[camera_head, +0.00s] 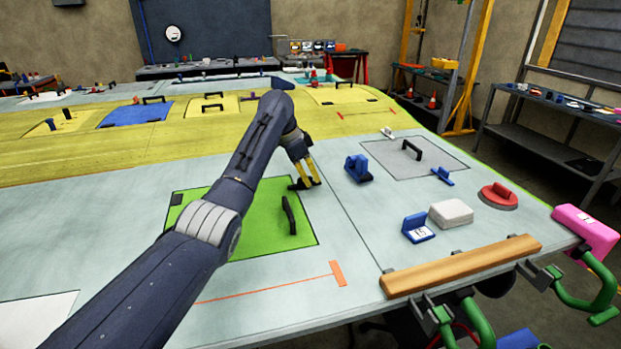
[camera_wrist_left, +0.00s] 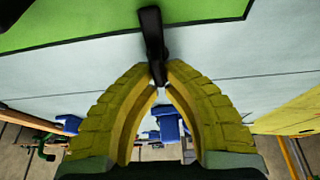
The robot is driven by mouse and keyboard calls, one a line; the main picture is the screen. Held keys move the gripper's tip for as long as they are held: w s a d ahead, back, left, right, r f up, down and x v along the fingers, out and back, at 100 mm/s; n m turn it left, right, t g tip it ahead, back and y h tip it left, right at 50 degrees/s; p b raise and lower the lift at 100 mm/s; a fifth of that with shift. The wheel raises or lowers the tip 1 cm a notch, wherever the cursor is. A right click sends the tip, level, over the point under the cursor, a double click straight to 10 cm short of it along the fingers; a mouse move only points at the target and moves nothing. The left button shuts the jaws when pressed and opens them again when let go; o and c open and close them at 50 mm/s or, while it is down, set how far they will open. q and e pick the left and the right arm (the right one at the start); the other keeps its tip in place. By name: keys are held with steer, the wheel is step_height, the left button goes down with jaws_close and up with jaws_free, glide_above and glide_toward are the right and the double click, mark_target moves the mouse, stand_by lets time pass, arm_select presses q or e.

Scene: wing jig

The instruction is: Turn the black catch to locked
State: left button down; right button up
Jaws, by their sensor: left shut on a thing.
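The black catch (camera_head: 298,187) sits at the far right corner of the green panel (camera_head: 240,222). In the left wrist view the black catch (camera_wrist_left: 152,38) runs from over the green panel (camera_wrist_left: 60,22) across its edge onto the pale surface. My left gripper (camera_head: 313,182), with yellow fingers, is at the catch. In the left wrist view its fingertips (camera_wrist_left: 160,80) are closed on the near end of the catch. The fingers partly hide the catch in the head view. My right gripper is not in view.
A black handle (camera_head: 289,214) stands on the green panel, close to my left gripper. A blue clamp-like object (camera_head: 358,168) stands to the right. Further right are a white block (camera_head: 451,213), a red disc (camera_head: 499,196) and a wooden bar (camera_head: 462,265) along the edge.

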mark_target(295, 185)
arm_select(q)
steer(key=c, duration=1.5)
jaws_free()
steer(key=v, duration=1.2)
steer(key=shift+a+f, duration=0.1)
